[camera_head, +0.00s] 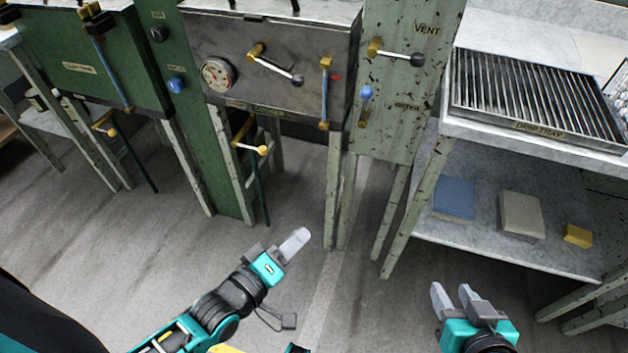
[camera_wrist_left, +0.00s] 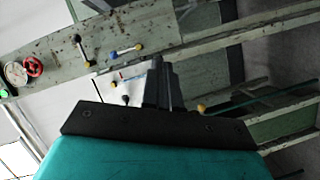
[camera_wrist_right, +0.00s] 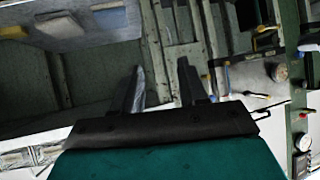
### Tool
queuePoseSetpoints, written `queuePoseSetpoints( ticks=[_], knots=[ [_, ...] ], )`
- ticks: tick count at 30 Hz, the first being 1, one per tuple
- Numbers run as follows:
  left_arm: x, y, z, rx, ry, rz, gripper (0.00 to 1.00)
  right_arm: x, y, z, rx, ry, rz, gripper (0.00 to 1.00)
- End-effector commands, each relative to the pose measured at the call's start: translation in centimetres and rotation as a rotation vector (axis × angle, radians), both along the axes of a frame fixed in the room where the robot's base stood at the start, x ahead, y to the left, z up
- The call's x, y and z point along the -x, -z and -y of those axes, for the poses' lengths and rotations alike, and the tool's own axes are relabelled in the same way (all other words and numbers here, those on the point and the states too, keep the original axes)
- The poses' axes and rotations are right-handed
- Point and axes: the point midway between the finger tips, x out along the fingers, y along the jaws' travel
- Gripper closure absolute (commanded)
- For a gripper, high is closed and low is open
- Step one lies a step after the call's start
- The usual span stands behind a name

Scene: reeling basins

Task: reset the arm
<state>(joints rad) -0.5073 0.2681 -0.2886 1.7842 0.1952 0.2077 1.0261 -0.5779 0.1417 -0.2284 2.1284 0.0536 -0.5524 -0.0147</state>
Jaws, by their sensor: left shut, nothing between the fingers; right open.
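My left gripper (camera_head: 292,246) is shut and empty over the grey floor in the lower middle of the head view. Its closed fingers also show in the left wrist view (camera_wrist_left: 160,82). My right gripper (camera_head: 454,296) is open and empty at the lower right of the head view, in front of the drip-tray table. Its two spread fingers show apart in the right wrist view (camera_wrist_right: 160,85). Neither gripper touches anything in the head view.
A grey metal basin front has a gauge (camera_head: 217,75) and a black-knobbed lever (camera_head: 275,66). A green vent panel (camera_head: 398,140) stands beside it. At right, a drip tray (camera_head: 535,97) sits above a shelf with a blue block (camera_head: 454,198), a grey block (camera_head: 521,214) and a yellow block (camera_head: 577,236). Open floor lies between.

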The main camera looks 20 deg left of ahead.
Motion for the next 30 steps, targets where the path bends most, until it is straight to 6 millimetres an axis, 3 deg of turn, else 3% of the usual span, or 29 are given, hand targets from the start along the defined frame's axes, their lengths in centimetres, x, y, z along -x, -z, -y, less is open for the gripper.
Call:
queuePoseSetpoints(
  ticks=[8,21,25,30],
  knots=[
    [0.2,-0.5,0.0,-0.066,0.006,-0.005,1.0,0.1,-0.3,0.2,0.005,0.004,-0.002,0.57],
    [3.3,-2.7,-2.2,-0.986,0.235,-0.095,1.0,1.7,-1.5,3.4,0.064,0.054,-0.003,0.57],
    [3.9,-2.7,-2.7,-1.115,0.292,-0.111,1.0,2.0,-1.3,3.8,0.072,0.059,-0.002,0.57],
    [4.1,-2.5,-2.9,-1.151,0.31,-0.115,1.0,2.0,-1.1,3.9,0.073,0.06,0.0,0.57]
  ],
)
